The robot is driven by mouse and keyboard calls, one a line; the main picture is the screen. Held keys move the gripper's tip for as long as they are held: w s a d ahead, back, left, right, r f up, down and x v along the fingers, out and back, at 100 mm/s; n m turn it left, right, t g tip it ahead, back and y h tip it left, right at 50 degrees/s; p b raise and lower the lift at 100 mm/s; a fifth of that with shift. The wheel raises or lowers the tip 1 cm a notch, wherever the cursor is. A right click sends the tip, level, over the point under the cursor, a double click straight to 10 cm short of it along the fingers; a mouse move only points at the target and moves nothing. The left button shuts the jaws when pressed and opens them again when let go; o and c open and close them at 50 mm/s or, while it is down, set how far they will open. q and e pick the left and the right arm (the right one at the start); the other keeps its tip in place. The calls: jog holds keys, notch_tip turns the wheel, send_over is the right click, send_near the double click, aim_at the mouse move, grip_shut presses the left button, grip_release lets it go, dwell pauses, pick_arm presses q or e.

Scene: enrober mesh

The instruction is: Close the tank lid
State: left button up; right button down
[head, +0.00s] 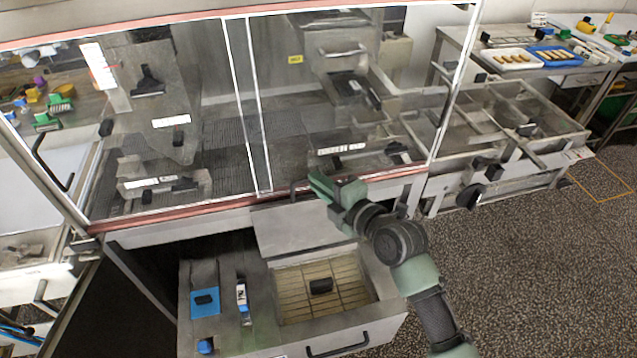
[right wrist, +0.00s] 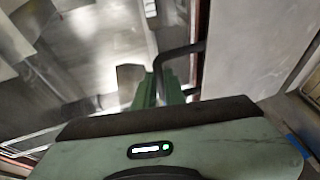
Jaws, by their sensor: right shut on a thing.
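The tank lid (head: 305,230) is a flat grey panel. It stands raised at the back edge of the tank opening, so the tank (head: 390,300) is open and its tiled-looking grid inside shows. My right gripper (head: 316,183) is at the lid's top edge, shut on the dark bar handle (head: 298,187). In the right wrist view the green fingers (right wrist: 157,88) close around the dark handle (right wrist: 180,50), and a grey panel that looks like the lid (right wrist: 250,45) lies to the right. My left gripper is not in view.
A glazed cabinet with a reddish lower edge (head: 270,194) stands right behind the lid and gripper. A black object (head: 320,286) shows at the tank opening. A blue item (head: 205,302) and a small white-and-blue device (head: 241,293) are left of it. The floor (head: 530,260) at right is clear.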

jog(key=s+d+f+n+t+y+b, duration=0.1)
jog(key=s+d+f+t+y+b, duration=0.1)
jog(key=s+b, duration=0.5)
jog(key=s+d+f+n+t+y+b, duration=0.1)
jog(key=s+d+f+t+y+b, duration=0.1)
jog(key=s+b, duration=0.5)
jog(key=shift+d+f+n+b, duration=0.2)
jog(key=shift+f+n+b, duration=0.1)
jog(key=shift+f+b, duration=0.5)
jog(key=shift+r+t, duration=0.2)
jog(key=shift+t, duration=0.1)
jog(key=c, duration=1.5)
grip_release()
jog(key=shift+d, duration=0.1)
jog(key=r+v, duration=0.1)
jog(key=v, duration=0.4)
jog(key=r+v, duration=0.1)
jog(key=v, duration=0.5)
jog(key=d+r+v, duration=0.1)
jog(key=v, duration=0.4)
jog(key=shift+s+r, duration=0.25)
jog(key=shift+s, duration=0.25)
